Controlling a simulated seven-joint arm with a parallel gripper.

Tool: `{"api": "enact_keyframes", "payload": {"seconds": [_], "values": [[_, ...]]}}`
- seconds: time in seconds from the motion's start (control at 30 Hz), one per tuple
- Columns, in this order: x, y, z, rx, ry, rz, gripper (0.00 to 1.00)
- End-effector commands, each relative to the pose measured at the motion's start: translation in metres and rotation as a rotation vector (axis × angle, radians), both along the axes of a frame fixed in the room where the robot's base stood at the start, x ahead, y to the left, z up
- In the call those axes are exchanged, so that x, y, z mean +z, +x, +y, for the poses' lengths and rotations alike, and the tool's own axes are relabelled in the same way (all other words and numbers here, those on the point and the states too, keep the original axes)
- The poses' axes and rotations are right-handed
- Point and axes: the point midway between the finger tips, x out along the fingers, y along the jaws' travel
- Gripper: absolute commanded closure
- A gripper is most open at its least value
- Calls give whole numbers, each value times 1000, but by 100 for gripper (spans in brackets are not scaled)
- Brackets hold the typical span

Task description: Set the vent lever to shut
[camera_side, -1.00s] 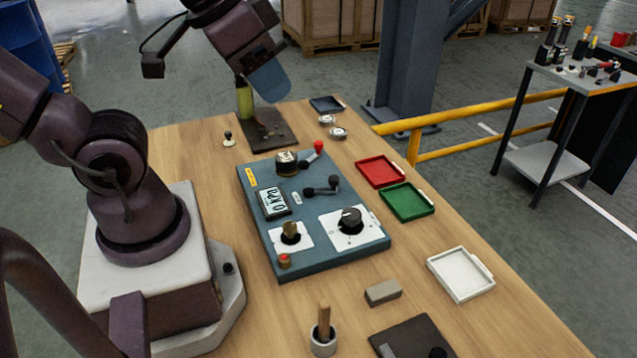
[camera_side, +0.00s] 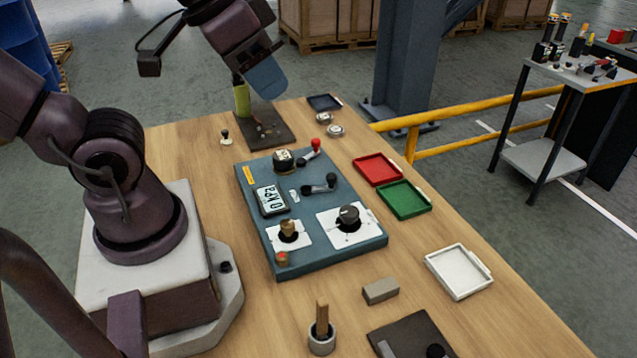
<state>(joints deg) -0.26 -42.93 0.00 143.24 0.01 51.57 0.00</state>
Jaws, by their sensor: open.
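A blue-grey panel (camera_side: 330,252) lies on the wooden table. At its far edge a lever with a red knob (camera_side: 315,145) points up and right, beside a round black-sided gauge or cap (camera_side: 284,160). A black lever (camera_side: 320,187) lies across the panel's middle, its handle end to the right. I cannot tell from any readable label which lever is the vent lever. A display (camera_side: 271,200) appears to read 0 kPa. My gripper (camera_side: 262,82) is open and apart from the panel, above the table's far end. Its fingers are only partly visible.
A green-yellow cylinder (camera_side: 242,99) stands by a dark mat (camera_side: 268,136) near my gripper. Red (camera_side: 377,170), green (camera_side: 404,200) and white (camera_side: 459,272) trays lie right of the panel. A grey block (camera_side: 380,291) and a cup holding a wooden peg (camera_side: 321,340) are in front.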

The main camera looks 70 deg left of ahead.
Motion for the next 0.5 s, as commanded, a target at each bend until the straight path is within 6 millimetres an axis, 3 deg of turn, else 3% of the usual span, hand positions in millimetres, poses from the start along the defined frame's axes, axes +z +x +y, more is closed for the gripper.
{"api": "enact_keyframes", "payload": {"seconds": [0.17,0.5], "values": [[-20,10,12,56,-3,115,50],[-80,75,64,360,-85,396,50]]}}
